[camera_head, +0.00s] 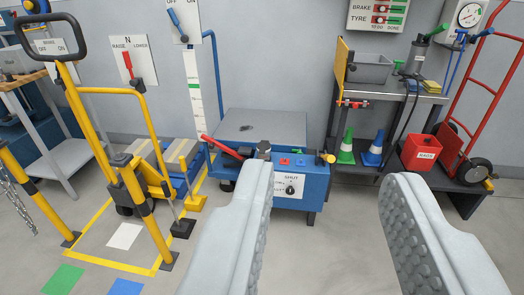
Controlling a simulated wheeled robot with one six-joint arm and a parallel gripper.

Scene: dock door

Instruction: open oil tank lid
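A blue unit (313,190) stands on the floor near the middle, with a dial and a label reading "SHUT" on its front. A black cap-like part (264,147) sticks up from its top, just above my left finger's tip. A yellow fitting (327,157) is at its right top corner. A red lever (217,146) slants up on its left. I cannot tell for sure which part is the oil tank lid. My gripper (330,180) is wide open and empty. Its left finger covers part of the unit's front; its right finger is off to the right.
A flat grey platform (285,120) lies behind the unit. Yellow rails (85,120) stand at left. A grey bench (400,90) at right holds a bin, with cones and a red box (424,153) below. A red hand truck (477,100) is far right.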

